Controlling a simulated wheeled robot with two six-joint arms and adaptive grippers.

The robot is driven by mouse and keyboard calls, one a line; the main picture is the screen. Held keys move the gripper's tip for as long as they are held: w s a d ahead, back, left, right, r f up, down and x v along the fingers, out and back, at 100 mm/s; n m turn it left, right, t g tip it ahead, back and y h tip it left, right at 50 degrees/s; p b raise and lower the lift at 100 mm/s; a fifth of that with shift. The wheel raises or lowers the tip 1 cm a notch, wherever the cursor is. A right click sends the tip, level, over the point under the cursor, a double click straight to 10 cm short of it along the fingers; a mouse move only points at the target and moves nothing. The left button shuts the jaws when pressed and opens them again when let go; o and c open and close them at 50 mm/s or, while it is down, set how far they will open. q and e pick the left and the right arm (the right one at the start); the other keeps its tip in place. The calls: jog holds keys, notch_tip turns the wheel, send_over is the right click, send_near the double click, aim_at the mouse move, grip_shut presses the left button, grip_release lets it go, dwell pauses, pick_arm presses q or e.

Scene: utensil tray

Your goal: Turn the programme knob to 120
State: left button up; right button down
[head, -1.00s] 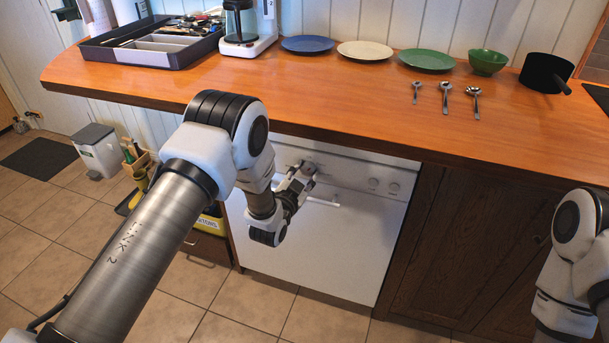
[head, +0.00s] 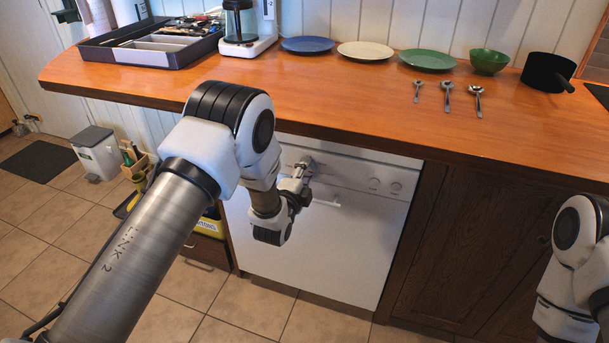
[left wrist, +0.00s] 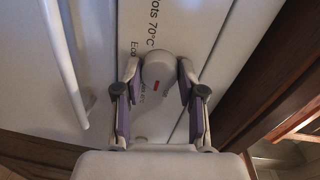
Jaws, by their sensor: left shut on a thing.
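The white dishwasher (head: 330,245) stands under the counter, with a control panel along its top edge. The programme knob (left wrist: 158,72) is pale, with a red mark on its face. Printed labels, including "Pots 70°C", show beside it in the left wrist view. My left gripper (left wrist: 158,66) has its two fingers on either side of the knob and is shut on it. In the head view my left gripper (head: 303,168) is at the panel's left part and mostly hides the knob. My right gripper is out of view.
The dishwasher's bar handle (head: 327,203) runs close by the left gripper; it also shows in the left wrist view (left wrist: 64,62). Two small round controls (head: 375,183) sit further right on the panel. The wooden counter (head: 350,100) overhangs above.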

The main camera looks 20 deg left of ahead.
pick_arm(q)
jog(key=m+b, duration=0.1)
jog(key=m, duration=0.3)
jog(key=shift+m+y, duration=0.3)
jog(key=shift+m, duration=0.1)
dwell(0.4)
jog(key=o, duration=1.1)
jog(key=shift+d, duration=0.1)
jog(key=shift+o, duration=0.2)
jog(key=s, duration=1.2)
jog(key=shift+r, duration=0.35)
